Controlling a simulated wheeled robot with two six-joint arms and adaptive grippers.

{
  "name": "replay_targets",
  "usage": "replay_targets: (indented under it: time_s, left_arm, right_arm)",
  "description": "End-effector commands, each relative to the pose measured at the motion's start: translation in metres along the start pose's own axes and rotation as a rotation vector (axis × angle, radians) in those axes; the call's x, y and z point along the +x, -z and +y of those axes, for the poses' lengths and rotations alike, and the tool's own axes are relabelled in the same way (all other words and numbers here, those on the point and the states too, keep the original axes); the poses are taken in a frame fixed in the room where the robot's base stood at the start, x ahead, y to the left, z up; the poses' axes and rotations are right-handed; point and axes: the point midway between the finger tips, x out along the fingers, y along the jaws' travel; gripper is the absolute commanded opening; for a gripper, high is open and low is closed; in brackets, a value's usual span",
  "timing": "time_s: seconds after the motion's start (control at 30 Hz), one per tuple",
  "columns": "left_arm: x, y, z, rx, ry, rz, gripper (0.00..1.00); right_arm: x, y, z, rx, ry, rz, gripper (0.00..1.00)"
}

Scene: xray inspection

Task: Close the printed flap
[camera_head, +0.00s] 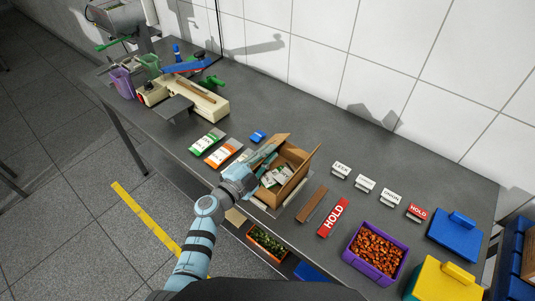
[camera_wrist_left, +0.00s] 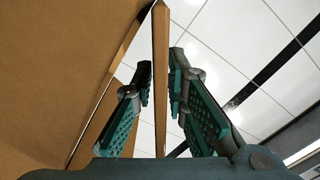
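An open cardboard box (camera_head: 291,189) stands on the grey table with white printed packets (camera_head: 276,177) inside. One flap (camera_head: 311,165) stands up at its right side. My left gripper (camera_head: 264,158) is at the box's left rim. In the left wrist view, an upright cardboard flap (camera_wrist_left: 161,75) shows edge-on between the two teal-padded fingers of that gripper (camera_wrist_left: 160,95). The fingers are apart, with a narrow gap on each side of the flap. I cannot make out print on any flap. My right gripper is not in view.
A brown strip (camera_head: 312,204) and a red HOLD sign (camera_head: 333,217) lie right of the box. A purple bin (camera_head: 350,258) is further right. White and orange packets (camera_head: 222,153) lie to the left. Small label signs (camera_head: 365,183) stand behind. The table's back middle is clear.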

Motion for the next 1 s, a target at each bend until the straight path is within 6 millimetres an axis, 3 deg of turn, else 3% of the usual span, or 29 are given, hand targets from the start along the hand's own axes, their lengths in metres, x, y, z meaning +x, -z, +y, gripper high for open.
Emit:
replay_targets:
  time_s: [0.37,0.47,0.8,1.0]
  left_arm:
    - [-0.004,-0.001,0.0,-0.001,0.0,-0.001,0.23]
    - [-0.02,-0.001,0.001,0.001,-0.001,-0.002,0.23]
    - [-0.106,0.0,0.001,0.002,-0.003,-0.001,0.23]
    - [-0.121,0.0,0.0,0.0,-0.001,0.001,0.23]
  right_arm:
    - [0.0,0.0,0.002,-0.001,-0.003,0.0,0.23]
    - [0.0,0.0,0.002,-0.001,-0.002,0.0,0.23]
    - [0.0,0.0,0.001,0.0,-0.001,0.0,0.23]
    - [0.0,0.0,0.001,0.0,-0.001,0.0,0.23]
